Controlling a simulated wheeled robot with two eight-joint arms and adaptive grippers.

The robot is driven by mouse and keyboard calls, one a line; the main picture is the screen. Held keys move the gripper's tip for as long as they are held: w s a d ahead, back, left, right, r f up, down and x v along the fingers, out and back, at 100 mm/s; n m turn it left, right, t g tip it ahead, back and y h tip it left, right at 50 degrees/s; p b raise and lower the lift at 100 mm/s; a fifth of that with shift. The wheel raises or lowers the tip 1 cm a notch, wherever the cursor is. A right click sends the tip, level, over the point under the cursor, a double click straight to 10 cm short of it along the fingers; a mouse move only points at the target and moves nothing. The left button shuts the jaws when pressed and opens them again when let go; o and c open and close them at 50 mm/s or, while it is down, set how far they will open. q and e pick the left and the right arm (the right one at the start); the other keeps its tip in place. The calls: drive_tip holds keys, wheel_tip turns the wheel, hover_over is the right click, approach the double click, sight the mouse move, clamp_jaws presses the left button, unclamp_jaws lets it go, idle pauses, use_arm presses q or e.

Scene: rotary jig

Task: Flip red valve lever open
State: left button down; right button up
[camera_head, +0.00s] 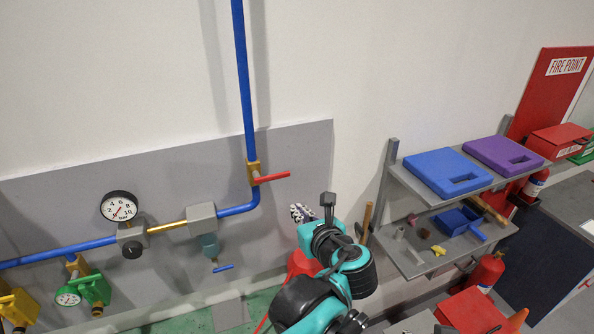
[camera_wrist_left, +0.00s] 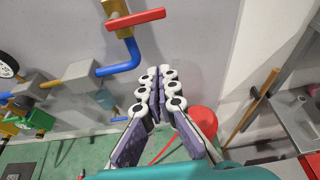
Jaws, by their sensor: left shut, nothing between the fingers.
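The red valve lever (camera_head: 272,178) sticks out sideways to the right from a brass valve body (camera_head: 253,170) on the vertical blue pipe. In the left wrist view the lever (camera_wrist_left: 136,20) lies at the top, above and slightly left of my fingertips. My left gripper (camera_head: 301,213) is below and right of the lever in the head view, apart from it. Its fingers (camera_wrist_left: 161,72) are shut together with nothing between them. My teal arm hides part of the floor and a red object behind it. My right gripper is in neither view.
A grey wall panel carries blue pipes, a pressure gauge (camera_head: 119,207), a grey block (camera_head: 202,218) and a small blue-handled tap (camera_head: 223,268). Right of my arm stand a grey shelf with blue (camera_head: 446,173) and purple cases (camera_head: 503,155), and a wooden handle (camera_head: 367,219).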

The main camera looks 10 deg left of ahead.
sight(272, 177)
use_arm(q)
drive_tip(key=w+a+p, duration=0.3)
drive_tip(key=w+a, duration=0.2)
drive_tip(key=w, duration=0.2)
drive_tip(key=shift+w+a+r, duration=0.25)
drive_tip(key=shift+w+r, duration=0.05)
drive_tip(key=shift+r, duration=0.15)
idle(0.4)
drive_tip(key=shift+w, duration=0.1)
drive_tip(key=shift+r, duration=0.1)
